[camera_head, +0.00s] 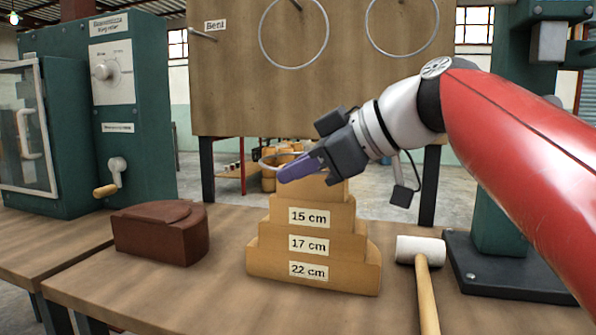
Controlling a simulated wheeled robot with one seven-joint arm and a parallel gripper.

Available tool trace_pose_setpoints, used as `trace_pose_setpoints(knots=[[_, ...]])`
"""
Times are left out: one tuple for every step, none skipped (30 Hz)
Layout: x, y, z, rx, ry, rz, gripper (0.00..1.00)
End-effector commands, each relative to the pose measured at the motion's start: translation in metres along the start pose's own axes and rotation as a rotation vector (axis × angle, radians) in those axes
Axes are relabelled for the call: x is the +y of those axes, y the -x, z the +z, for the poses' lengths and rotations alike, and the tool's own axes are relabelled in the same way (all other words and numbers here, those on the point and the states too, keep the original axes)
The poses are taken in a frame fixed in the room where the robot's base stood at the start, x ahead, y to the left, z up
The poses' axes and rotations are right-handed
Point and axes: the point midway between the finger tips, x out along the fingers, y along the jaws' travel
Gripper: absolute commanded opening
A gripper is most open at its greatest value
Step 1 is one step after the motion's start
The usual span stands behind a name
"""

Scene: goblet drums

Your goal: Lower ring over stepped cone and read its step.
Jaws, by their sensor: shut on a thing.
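The stepped cone (345,254) is a tan wooden block on the bench. Its steps read 15 cm, 17 cm and 22 cm from upper to lower, with a smaller top step (325,186) above them. My gripper (290,172), with purple fingers, is just above the top, toward its left. It is shut on a thin metal ring (265,158). Only part of the ring shows, left of and behind the fingers; the rest is hidden. The ring looks above the cone's steps, but I cannot tell whether it is centred over the top.
A brown leather-like block (160,240) sits left of the cone. A white-headed mallet (421,250) lies close on the right, beside a dark machine base (505,270). A board (250,95) with two hanging rings stands behind. A green cabinet (140,110) is at left.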

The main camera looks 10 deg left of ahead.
Motion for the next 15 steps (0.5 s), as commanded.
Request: trace_pose_setpoints(knots=[[-0.0003,-0.0001,0.0002,0.0,0.004,0.002,0.0],[-0.0002,0.0001,0.0,0.0,0.005,0.003,0.0],[-0.0002,0.0002,-0.0003,0.0,0.005,0.003,0.0],[-0.0001,0.0003,-0.0004,0.0,0.005,0.003,0.0],[-0.0001,0.0003,-0.0005,0.0,0.005,0.003,0.0],[-0.0001,0.0003,-0.0005,0.0,0.005,0.003,0.0],[-0.0001,0.0004,-0.0005,0.0,0.005,0.003,0.0],[-0.0001,0.0003,-0.0004,0.0,0.005,0.003,0.0],[-0.0002,0.0002,-0.0001,0.0,0.005,0.003,0.0],[-0.0003,0.0,0.0003,0.0,0.005,0.002,0.0],[-0.0004,-0.0003,0.0008,0.0,0.005,0.003,0.0],[-0.0007,-0.0008,0.0017,0.0,0.005,0.002,0.0],[-0.0009,-0.0013,0.0026,0.0,0.004,0.002,0.0],[-0.0012,-0.0018,0.0036,0.0,0.005,0.002,0.0],[-0.0016,-0.0026,0.005,0.0,0.005,0.002,0.0]])
